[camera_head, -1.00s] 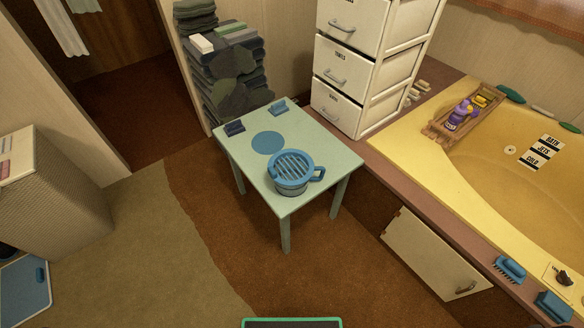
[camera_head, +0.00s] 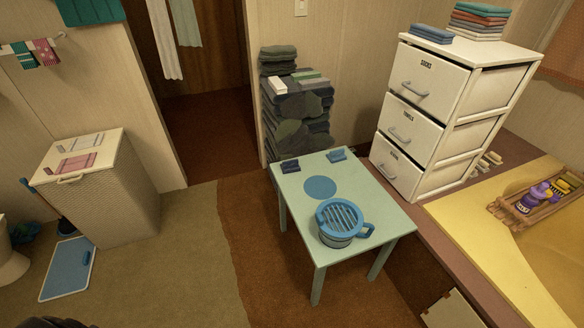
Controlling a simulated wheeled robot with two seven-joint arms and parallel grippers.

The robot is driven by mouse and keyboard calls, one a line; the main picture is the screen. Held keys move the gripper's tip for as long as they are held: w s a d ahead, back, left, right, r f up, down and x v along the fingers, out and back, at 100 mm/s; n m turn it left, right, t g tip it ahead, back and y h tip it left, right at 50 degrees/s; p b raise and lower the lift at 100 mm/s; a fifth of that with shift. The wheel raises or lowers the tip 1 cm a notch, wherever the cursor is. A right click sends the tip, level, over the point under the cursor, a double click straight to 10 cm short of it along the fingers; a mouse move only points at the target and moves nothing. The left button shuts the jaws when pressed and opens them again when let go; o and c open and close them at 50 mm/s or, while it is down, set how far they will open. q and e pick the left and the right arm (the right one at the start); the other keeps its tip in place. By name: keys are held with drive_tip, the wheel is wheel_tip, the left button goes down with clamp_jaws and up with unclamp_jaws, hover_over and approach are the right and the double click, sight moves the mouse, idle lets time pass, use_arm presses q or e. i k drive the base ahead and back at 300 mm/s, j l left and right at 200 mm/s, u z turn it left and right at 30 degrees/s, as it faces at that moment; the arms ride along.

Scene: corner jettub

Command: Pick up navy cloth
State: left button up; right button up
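A small dark navy item (camera_head: 290,166), which looks like the folded navy cloth, lies at the back left corner of the pale green table (camera_head: 285,192). A lighter blue item (camera_head: 337,155) lies to its right near the back edge. A flat blue disc (camera_head: 320,187) lies in front of them. Neither of my grippers is in view.
A blue basket-like container with a slatted top and handle (camera_head: 340,222) stands on the table's front part. Stacked dark towels (camera_head: 298,112) stand behind, white drawers (camera_head: 430,85) at right, a hamper (camera_head: 110,205) at left. Floor left of the table is clear.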

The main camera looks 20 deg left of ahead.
sight(290, 166)
drive_tip(key=i+j+z, duration=0.1)
drive_tip(key=z, duration=0.3)
drive_tip(key=j+z, duration=0.6)
drive_tip(key=z, duration=0.15)
